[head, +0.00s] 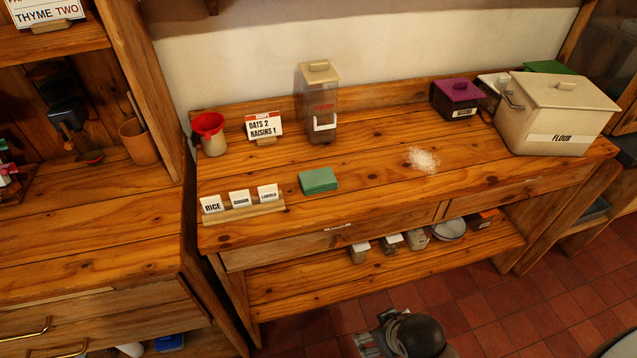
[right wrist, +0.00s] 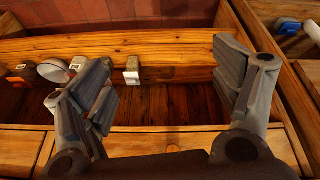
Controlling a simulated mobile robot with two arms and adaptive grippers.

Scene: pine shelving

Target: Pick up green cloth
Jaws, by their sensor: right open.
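The green cloth (head: 318,180) lies folded flat on the pine worktop near its front edge, right of the label rack. My right gripper (right wrist: 165,90) is open and empty in the right wrist view, its two fingers spread wide in front of the bench's drawer front and lower shelf. The cloth does not show in the right wrist view. A dark rounded part of my own arm shows at the bottom of the head view, below and in front of the bench, apart from the cloth. My left gripper is not in view.
A wooden rack (head: 243,213) with small labels stands left of the cloth. White powder (head: 423,160) is spilled to the right. A clear canister (head: 319,103), a red-topped cup (head: 210,133), a purple-lidded box (head: 457,98) and a flour bin (head: 555,115) stand behind. The front middle is clear.

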